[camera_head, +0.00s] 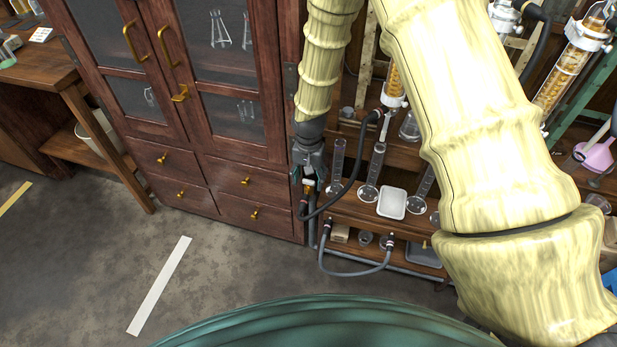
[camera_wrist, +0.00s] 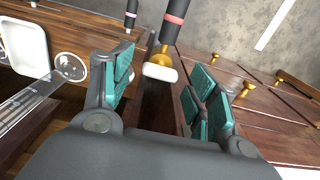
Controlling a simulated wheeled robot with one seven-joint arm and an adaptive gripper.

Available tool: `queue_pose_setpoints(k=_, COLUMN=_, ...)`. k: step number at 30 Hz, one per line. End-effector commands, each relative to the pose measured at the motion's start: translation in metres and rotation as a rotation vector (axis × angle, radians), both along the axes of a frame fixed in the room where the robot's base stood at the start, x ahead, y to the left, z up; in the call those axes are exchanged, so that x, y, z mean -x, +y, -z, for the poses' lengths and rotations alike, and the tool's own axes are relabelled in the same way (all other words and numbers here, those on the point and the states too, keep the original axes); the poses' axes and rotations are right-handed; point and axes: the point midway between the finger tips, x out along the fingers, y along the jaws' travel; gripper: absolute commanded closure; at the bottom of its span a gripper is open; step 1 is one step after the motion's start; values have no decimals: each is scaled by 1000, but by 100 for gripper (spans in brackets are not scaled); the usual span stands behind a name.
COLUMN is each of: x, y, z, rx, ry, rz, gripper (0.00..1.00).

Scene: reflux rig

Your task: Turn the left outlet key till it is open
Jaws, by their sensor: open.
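The left outlet key is a small white lever (camera_wrist: 160,72) on a brass tap (camera_wrist: 162,55), with a black hose with a red band (camera_wrist: 174,22) beyond it. In the head view the key (camera_head: 309,182) shows just under my gripper (camera_head: 308,168), at the cabinet's right edge. In the wrist view my gripper (camera_wrist: 164,80) is open, with teal finger pads on either side of the key. The key lies between the fingers in the picture, and I see no contact. Its exact depth relative to the fingertips is hard to tell.
A dark wooden cabinet (camera_head: 225,165) with brass handles stands close on the left. Glass cylinders (camera_head: 372,172) and a white tray (camera_head: 392,203) stand on the bench to the right. A second hose (camera_head: 350,273) loops below. Open floor lies in front.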

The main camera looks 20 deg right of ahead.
Motion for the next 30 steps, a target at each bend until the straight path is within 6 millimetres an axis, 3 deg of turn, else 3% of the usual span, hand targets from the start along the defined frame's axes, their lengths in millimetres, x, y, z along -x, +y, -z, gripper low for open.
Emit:
queue_pose_setpoints(k=11, x=0, y=0, z=4, rx=0, ry=0, rz=0, gripper=41)
queue_pose_setpoints(k=19, x=0, y=0, z=4, rx=0, ry=0, rz=0, gripper=87)
queue_pose_setpoints(k=30, x=0, y=0, z=3, rx=0, ry=0, rz=-45, gripper=87)
